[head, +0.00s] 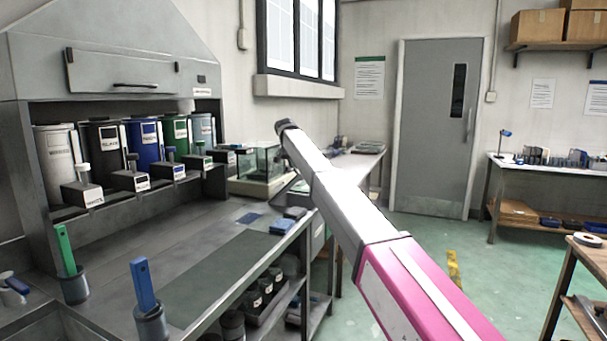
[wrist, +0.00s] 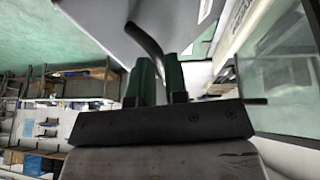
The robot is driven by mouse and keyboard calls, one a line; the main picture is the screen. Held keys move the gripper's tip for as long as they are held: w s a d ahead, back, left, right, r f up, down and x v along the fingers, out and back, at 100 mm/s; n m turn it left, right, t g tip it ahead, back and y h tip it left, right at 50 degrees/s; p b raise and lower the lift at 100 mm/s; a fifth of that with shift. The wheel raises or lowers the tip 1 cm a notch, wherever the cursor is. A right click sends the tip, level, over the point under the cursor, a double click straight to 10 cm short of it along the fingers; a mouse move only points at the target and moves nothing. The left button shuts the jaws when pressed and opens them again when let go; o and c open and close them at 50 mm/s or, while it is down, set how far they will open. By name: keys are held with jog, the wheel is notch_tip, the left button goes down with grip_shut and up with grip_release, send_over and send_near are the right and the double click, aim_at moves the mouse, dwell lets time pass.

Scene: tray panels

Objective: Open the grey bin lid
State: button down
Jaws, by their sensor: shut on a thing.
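In the wrist view my gripper (wrist: 156,78) has its two green fingers closed around a thin dark curved handle (wrist: 146,40). The handle runs up to a smooth grey panel (wrist: 105,14), which looks like the grey bin lid and fills the top of that view. A white label shows at the panel's right side. I cannot tell how far the lid is raised. In the head view my arm crosses the middle, and my gripper is hidden behind it. A grey panel with a pale label (head: 319,238) shows just left of my arm, below the bench's end.
A long grey workbench (head: 130,232) fills the left, with several coloured canisters under a hood. A glass-sided case (head: 258,165) stands past its far end, close to my arm. A wooden table stands at right.

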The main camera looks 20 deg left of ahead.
jog(key=a+r, duration=0.1)
jog(key=a, duration=0.6)
jog(key=shift+a, duration=0.2)
jog(key=shift+s, duration=0.1)
jog(key=c, duration=1.2)
grip_release()
jog(key=shift+o, duration=0.2)
jog(key=shift+s, duration=0.1)
jog(key=shift+r, duration=0.1)
jog(key=w+v, duration=0.1)
jog(key=v, duration=0.9)
jog(key=shift+r, duration=0.65)
